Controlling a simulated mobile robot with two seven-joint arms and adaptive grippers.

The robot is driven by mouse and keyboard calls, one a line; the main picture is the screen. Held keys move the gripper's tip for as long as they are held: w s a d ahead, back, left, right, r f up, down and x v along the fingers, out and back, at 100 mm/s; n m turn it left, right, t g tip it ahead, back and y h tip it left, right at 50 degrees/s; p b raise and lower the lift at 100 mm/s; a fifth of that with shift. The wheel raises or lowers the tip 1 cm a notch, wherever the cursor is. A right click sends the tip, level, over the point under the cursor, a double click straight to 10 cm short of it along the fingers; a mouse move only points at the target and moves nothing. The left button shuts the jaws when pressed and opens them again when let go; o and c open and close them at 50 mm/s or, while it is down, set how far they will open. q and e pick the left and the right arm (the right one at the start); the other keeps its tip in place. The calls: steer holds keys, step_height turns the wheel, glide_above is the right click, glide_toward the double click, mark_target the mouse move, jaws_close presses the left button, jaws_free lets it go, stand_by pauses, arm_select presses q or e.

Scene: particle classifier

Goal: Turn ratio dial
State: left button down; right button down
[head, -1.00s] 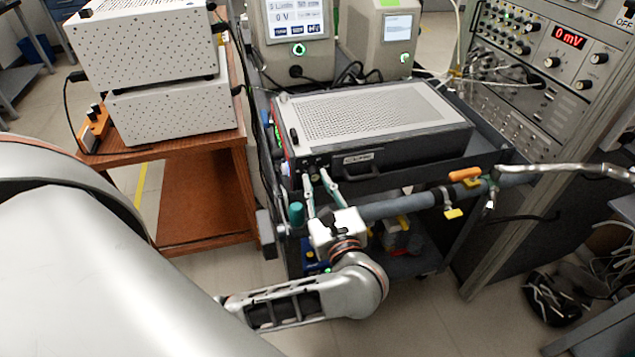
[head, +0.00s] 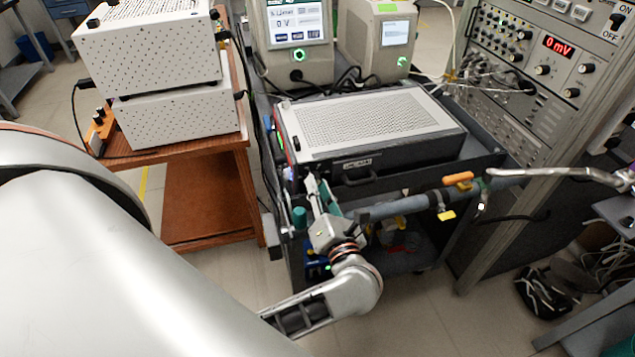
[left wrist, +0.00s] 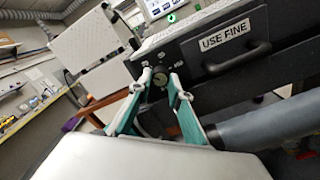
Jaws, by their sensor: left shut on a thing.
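The ratio dial (left wrist: 159,81) is a small round knob on the front panel of the grey instrument (head: 375,110), left of the "USE FINE" label (left wrist: 225,36). My left gripper (head: 319,184) reaches the left end of that panel in the head view, its wrist rolled to a tilt. In the left wrist view my left gripper (left wrist: 160,79) has its two teal-backed fingers on either side of the dial, shut on it. The fingers hide the dial in the head view. My right gripper is in neither view.
A grey-blue cart handle bar (head: 410,205) runs just right of my left gripper. Two white perforated boxes (head: 150,55) stand on a wooden cart (head: 205,190) at left. An instrument rack (head: 530,75) stands at right. A black handle (left wrist: 238,58) projects beside the label.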

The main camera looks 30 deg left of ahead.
arm_select(q)
steer(key=shift+m+p, duration=0.8)
steer(key=shift+m, duration=0.3)
steer(key=shift+d, duration=0.1)
steer(key=c, duration=2.1)
jaws_free()
steer(key=shift+c, duration=0.2)
